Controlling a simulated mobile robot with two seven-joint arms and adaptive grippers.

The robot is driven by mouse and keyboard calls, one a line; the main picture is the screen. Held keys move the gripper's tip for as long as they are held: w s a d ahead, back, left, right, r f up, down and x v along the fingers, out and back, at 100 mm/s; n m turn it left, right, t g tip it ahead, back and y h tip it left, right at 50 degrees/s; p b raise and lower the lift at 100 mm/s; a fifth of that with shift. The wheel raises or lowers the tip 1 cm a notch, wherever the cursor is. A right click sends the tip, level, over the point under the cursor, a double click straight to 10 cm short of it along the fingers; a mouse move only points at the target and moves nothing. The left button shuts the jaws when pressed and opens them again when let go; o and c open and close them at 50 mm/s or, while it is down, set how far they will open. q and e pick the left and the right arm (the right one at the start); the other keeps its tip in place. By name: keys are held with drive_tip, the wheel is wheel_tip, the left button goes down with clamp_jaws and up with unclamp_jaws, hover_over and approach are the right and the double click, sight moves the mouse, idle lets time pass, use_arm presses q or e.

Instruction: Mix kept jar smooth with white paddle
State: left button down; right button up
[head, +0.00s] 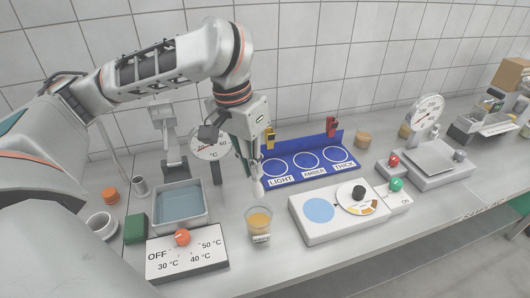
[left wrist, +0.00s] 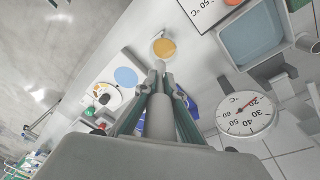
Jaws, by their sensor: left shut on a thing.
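A clear jar (head: 259,226) of amber contents stands upright on the bench, with a label on its front. It also shows in the left wrist view (left wrist: 164,48) beyond the fingertips. My left gripper (head: 253,160) is shut on the white paddle (head: 258,188), which points down. In the left wrist view the paddle (left wrist: 160,115) runs between the fingers towards the jar. In the head view its tip appears above and behind the jar, apart from it. My right gripper is not in view.
A dial heater panel (head: 187,254) and a water bath (head: 181,207) stand left of the jar. A white device with a blue disc (head: 319,210) stands right. Behind is a blue rack (head: 300,176) marked LIGHT, AMBER, THICK. A scale (head: 432,160) stands farther right.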

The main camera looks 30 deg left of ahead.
use_arm(q)
drive_tip(key=shift+f, duration=0.1)
drive_tip(key=shift+s+a+f, duration=0.15)
drive_tip(key=shift+s+f, duration=0.25)
drive_tip(key=shift+f, duration=0.3)
drive_tip(key=shift+w+f+b, duration=0.15)
drive_tip(key=shift+f+b, duration=0.55)
drive_tip(key=shift+f, duration=2.25)
drive_tip(key=shift+w+f+b, duration=0.15)
drive_tip(key=shift+f+b, duration=0.55)
drive_tip(key=shift+f, duration=2.2)
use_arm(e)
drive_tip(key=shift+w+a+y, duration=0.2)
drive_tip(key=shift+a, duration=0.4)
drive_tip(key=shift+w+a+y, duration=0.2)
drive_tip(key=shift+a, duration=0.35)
